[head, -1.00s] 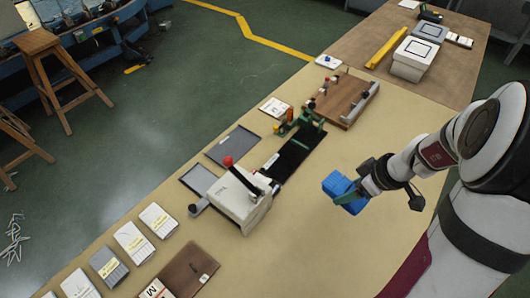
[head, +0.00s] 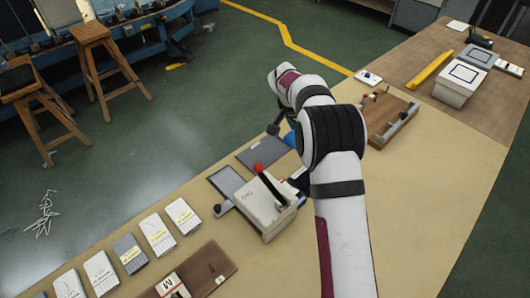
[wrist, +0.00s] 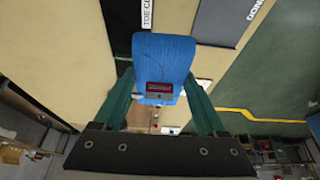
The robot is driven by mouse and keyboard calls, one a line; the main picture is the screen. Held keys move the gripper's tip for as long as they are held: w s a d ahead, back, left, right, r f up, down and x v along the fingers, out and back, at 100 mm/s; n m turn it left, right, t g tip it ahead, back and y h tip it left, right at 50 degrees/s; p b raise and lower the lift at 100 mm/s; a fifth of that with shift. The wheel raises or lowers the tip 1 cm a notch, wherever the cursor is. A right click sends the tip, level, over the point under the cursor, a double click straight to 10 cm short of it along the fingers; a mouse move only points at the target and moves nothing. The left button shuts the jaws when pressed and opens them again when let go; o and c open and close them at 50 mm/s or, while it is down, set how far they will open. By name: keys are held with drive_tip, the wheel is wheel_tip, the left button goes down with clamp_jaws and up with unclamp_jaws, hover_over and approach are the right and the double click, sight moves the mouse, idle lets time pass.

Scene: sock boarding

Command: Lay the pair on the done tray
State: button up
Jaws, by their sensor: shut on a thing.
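The blue folded sock pair (wrist: 165,58), with a small red and grey tag on it, is held between the two green fingers of my gripper (wrist: 160,82) in the wrist view. In the head view only a sliver of the blue pair (head: 290,138) shows, since my arm hides most of it and the gripper. The done tray (wrist: 224,22), a flat dark grey panel with white lettering, lies beyond the pair at the upper right of the wrist view. In the head view the tray (head: 266,152) lies just left of the pair, partly covered. The pair appears raised above the table.
A white press with a red-knobbed lever (head: 265,208) stands in front of the tray. A second grey panel (head: 227,181) lies beside it. A wooden board with pegs (head: 392,120) stands to the right. Several sock cards (head: 158,234) line the table's left edge.

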drive_tip(key=w+a+f, duration=0.1)
drive_tip(key=a+f, duration=0.1)
drive_tip(key=a, duration=0.1)
drive_tip(key=w+a+f, duration=0.1)
drive_tip(key=a+f, duration=0.1)
drive_tip(key=a, duration=0.2)
drive_tip(key=w+a+f, duration=0.1)
drive_tip(key=a+f, duration=0.1)
drive_tip(key=a, duration=0.2)
drive_tip(key=shift+w+f, duration=0.35)
drive_tip(key=shift+f, duration=0.05)
wheel_tip(320, 180, down, 4)
drive_tip(key=shift+f, duration=0.1)
drive_tip(key=o, duration=1.5)
drive_tip(key=shift+c, duration=0.2)
drive_tip(key=v, duration=1.2)
drive_tip(key=s+d+r+n+g+y, duration=0.1)
drive_tip(key=s+d+r+g+y, duration=0.1)
drive_tip(key=s+d+r, duration=0.8)
drive_tip(key=s+d+r+n+y, duration=0.1)
drive_tip(key=s+r, duration=0.1)
drive_tip(key=s, duration=0.7)
drive_tip(key=s+d+r, duration=0.2)
drive_tip(key=s, duration=0.7)
drive_tip(key=s+f+n+g+y, duration=0.1)
drive_tip(key=s+f, duration=0.3)
drive_tip(key=s, duration=1.2)
drive_tip(key=shift+s+a+f+y, duration=0.2)
drive_tip(key=shift+s+f+y, duration=0.05)
drive_tip(key=shift+y, duration=0.25)
